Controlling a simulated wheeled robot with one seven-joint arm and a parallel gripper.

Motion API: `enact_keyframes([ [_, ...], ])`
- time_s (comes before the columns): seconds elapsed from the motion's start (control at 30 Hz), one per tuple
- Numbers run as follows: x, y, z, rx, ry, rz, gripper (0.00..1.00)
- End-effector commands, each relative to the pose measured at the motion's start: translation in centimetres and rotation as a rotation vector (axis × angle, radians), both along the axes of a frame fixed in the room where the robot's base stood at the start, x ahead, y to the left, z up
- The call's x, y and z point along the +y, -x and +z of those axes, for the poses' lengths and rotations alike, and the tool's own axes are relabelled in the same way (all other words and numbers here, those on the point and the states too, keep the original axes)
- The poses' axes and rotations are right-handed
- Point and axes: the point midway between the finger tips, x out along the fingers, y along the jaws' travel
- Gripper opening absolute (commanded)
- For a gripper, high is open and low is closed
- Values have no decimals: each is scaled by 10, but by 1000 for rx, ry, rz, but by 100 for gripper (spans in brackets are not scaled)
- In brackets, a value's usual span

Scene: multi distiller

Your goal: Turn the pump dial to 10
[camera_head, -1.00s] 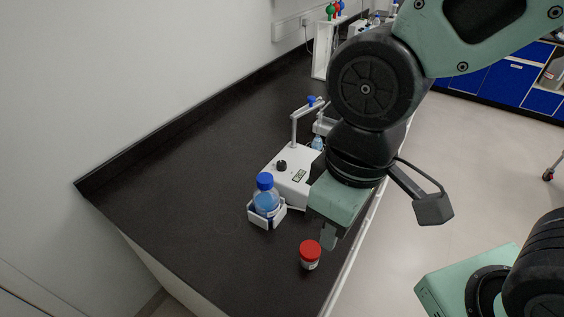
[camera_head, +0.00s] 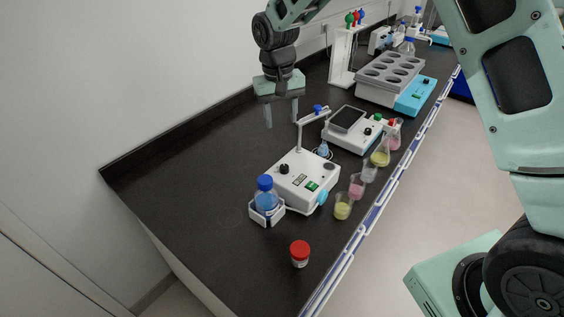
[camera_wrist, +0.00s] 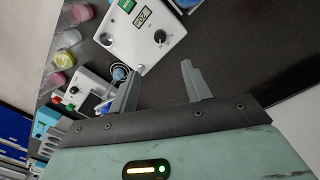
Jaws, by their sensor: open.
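The pump (camera_head: 312,179) is a white box on the dark bench, with a black dial (camera_head: 284,169) on its top left, a small display (camera_head: 299,181) and a green switch (camera_head: 312,186). In the wrist view the pump (camera_wrist: 118,40) is at the top, with its dial (camera_wrist: 160,36) beyond my fingertips and its display (camera_wrist: 142,17) beside the dial; I cannot read the number surely. My gripper (camera_head: 281,123) is open and empty, fingers pointing down, above the bench behind the pump. It also shows in the wrist view (camera_wrist: 162,68). Nothing touches the dial.
A blue-capped bottle (camera_head: 265,196) in a white holder stands left of the pump. A red-capped jar (camera_head: 300,253) is in front. Several flasks line the right edge, including a yellow one (camera_head: 343,208). A stirrer (camera_head: 352,130) and a block with wells (camera_head: 390,72) stand behind. The left bench is clear.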

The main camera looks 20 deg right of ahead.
Motion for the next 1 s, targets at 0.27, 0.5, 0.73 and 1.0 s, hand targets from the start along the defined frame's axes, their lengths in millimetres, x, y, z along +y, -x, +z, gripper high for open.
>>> enact_keyframes([
  [0.27,-3,2,-48,7,1,2,48],
  [0.5,-5,2,-98,6,1,3,48],
  [0.73,-7,2,-140,4,0,3,48],
  [1.0,-8,1,-163,1,0,3,48],
])
